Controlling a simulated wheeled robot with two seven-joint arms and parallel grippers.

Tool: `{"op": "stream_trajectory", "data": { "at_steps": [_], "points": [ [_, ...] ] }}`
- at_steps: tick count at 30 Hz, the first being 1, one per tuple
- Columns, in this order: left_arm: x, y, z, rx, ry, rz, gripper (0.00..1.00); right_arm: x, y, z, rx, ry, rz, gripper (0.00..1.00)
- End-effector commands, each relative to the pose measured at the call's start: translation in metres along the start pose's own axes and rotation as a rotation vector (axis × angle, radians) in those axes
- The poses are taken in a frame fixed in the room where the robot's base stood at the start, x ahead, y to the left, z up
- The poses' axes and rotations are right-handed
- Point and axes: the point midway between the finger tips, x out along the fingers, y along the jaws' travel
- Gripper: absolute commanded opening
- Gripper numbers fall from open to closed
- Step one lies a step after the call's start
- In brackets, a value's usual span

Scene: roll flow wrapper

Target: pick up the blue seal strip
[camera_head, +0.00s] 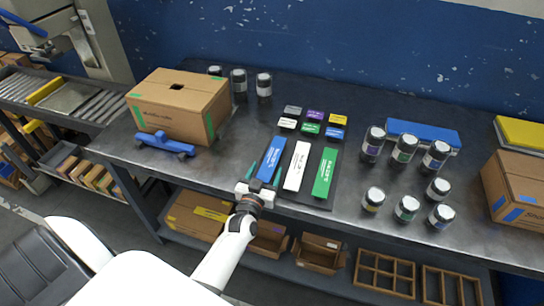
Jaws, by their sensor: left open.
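The blue seal strip (271,159) lies on a dark mat on the table, at the left of a row of three strips. A white strip (297,166) and a green strip (325,173) lie to its right. My left gripper (262,177) is open at the near end of the blue strip, with its fingers on either side of that end. I cannot tell whether the fingers touch it. My right gripper is not in view.
Small coloured blocks (310,128) lie behind the strips. A cardboard box (180,104) and a blue tape dispenser (164,144) stand at the left. Several jars (404,148) and a blue case (424,134) stand at the right. The table's front edge is close to my gripper.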

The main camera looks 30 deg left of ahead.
Motion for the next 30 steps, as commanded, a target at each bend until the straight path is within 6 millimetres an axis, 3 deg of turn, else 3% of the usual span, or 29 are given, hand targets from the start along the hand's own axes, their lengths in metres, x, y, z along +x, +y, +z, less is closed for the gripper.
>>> {"op": "stream_trajectory", "data": {
  "at_steps": [9, 18, 26, 30],
  "points": [
    [0.007, 0.000, -0.001, 0.000, 0.000, 0.000, 0.65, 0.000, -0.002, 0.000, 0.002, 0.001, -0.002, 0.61],
    [0.007, 0.000, -0.001, 0.001, 0.000, 0.000, 0.18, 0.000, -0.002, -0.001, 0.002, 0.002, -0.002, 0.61],
    [0.007, 0.000, 0.002, 0.000, 0.000, 0.000, 0.18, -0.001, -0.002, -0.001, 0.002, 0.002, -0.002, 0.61],
    [0.007, 0.000, 0.020, -0.001, -0.004, 0.002, 0.18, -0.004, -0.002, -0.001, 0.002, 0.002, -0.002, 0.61]
  ]
}}
